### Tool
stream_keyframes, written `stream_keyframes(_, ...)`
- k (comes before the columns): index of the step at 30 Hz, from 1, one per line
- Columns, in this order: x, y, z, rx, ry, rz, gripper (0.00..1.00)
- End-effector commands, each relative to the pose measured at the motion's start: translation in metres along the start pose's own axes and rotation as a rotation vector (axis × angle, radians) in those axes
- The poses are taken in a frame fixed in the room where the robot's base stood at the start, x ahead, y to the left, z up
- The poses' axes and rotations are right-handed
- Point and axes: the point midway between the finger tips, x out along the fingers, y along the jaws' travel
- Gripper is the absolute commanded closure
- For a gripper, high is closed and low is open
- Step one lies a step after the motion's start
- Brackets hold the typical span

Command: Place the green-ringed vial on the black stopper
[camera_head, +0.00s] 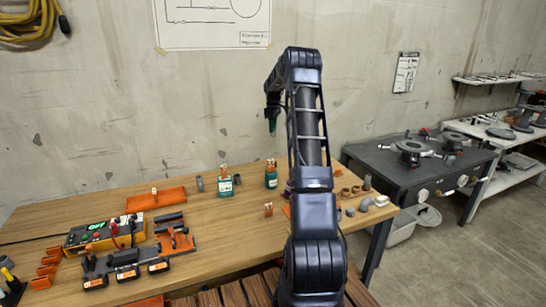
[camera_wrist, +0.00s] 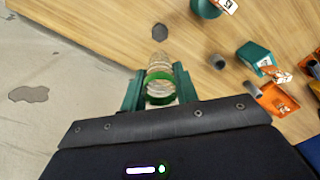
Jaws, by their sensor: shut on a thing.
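My gripper (camera_head: 272,122) is raised above the back of the workbench, near the wall. In the wrist view its green fingers (camera_wrist: 160,88) are shut on a clear vial with a green ring (camera_wrist: 160,80). The vial points away from the wrist, and its far end is clear of the fingers. In the head view the vial is too small to make out. A dark six-sided piece (camera_wrist: 144,10) shows beyond the vial in the wrist view. I cannot tell whether it is the black stopper.
Two teal containers (camera_head: 225,187) (camera_head: 271,175) and a small grey cylinder (camera_head: 237,180) stand on the bench below. An orange tray (camera_head: 155,198) and a yellow box with an OFF display (camera_head: 105,232) lie to the left. Small fittings (camera_head: 356,190) are at the right end.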

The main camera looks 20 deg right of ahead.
Motion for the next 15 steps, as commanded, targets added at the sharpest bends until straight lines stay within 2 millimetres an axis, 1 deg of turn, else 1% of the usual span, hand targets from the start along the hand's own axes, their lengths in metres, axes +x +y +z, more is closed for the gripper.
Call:
stream_keyframes(1,0.013,-0.001,0.0,0.0,-0.002,-0.003,0.92)
stream_keyframes(9,0.071,-0.001,0.0,0.0,-0.001,-0.002,0.92)
stream_keyframes(12,0.09,0.0,0.0,0.0,-0.001,-0.001,0.92)
stream_keyframes(15,0.104,0.0,0.0,0.0,-0.001,0.0,0.92)
